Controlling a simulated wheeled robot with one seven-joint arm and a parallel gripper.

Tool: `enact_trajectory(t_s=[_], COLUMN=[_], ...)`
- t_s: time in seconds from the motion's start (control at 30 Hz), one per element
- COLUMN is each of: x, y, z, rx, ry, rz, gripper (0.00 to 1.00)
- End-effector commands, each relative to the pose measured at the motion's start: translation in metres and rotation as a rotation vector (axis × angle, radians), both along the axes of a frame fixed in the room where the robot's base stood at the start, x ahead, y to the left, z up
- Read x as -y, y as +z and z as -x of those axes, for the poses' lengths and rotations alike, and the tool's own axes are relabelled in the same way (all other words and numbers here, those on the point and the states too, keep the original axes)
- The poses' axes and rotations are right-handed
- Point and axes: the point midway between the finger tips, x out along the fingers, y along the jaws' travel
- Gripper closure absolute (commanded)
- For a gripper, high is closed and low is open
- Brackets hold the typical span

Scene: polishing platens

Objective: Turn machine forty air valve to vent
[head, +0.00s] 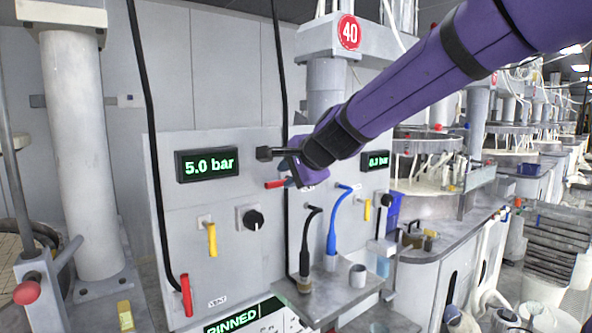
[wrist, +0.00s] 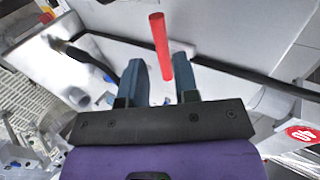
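The red valve lever (head: 275,184) below the red 40 sign (head: 349,32) points left, across the line of a black hose. In the wrist view the red lever (wrist: 160,45) stands between and beyond my two blue-grey fingers, its near end close to the gap. My gripper (head: 287,168) is at this lever in the head view and hides part of it and its mount. In the wrist view my gripper (wrist: 162,75) is open, with a gap on both sides of the lever. I cannot tell whether either finger touches it.
Left of it, a second red lever (head: 186,295) points down along its hose beside a VENT label (head: 217,302), under a 5.0 bar display (head: 207,165). Yellow levers (head: 211,240) and black knobs (head: 253,219) sit on the panels. A shelf (head: 330,295) with hoses and a cup juts out below.

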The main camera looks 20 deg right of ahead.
Motion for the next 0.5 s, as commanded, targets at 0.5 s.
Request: enact_trajectory(t_s=[0.5], x=[0.006], y=[0.014], z=[0.021], rx=[-0.001], ry=[0.000], rz=[0.000], gripper=[0.72])
